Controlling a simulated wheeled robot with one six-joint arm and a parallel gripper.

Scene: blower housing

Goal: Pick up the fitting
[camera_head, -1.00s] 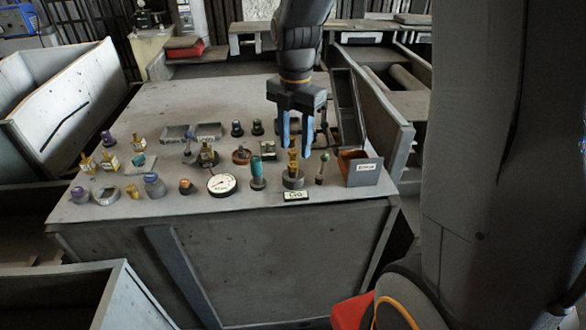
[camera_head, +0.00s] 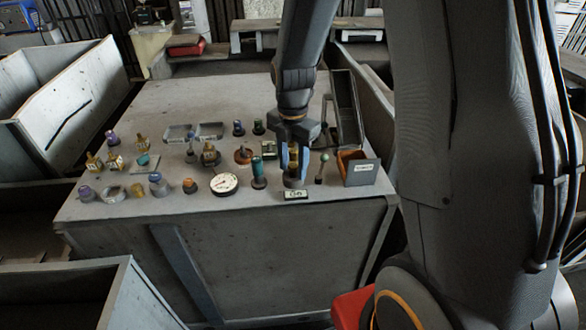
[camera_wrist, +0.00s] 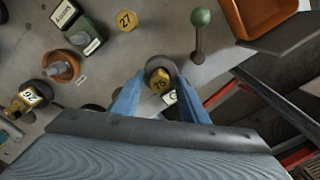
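A brass fitting (camera_head: 293,157) stands upright on a round dark base (camera_head: 294,180) near the table's front edge. In the wrist view the fitting (camera_wrist: 159,78) shows end-on, with a yellow face marked "75". My gripper (camera_head: 294,164) points down over it, with one blue finger on each side. In the wrist view my gripper (camera_wrist: 160,98) has its fingertips apart, left and right of the fitting, with gaps showing. The fingers hide part of the fitting in the head view. I cannot tell whether either finger touches it.
A green-knobbed stick (camera_wrist: 200,35) stands close on the right, beside an orange bin (camera_head: 349,157). A teal-topped cylinder (camera_head: 257,170) and a round gauge (camera_head: 224,183) stand to the left. A small label plate (camera_head: 296,195) lies in front. The table's back left is clear.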

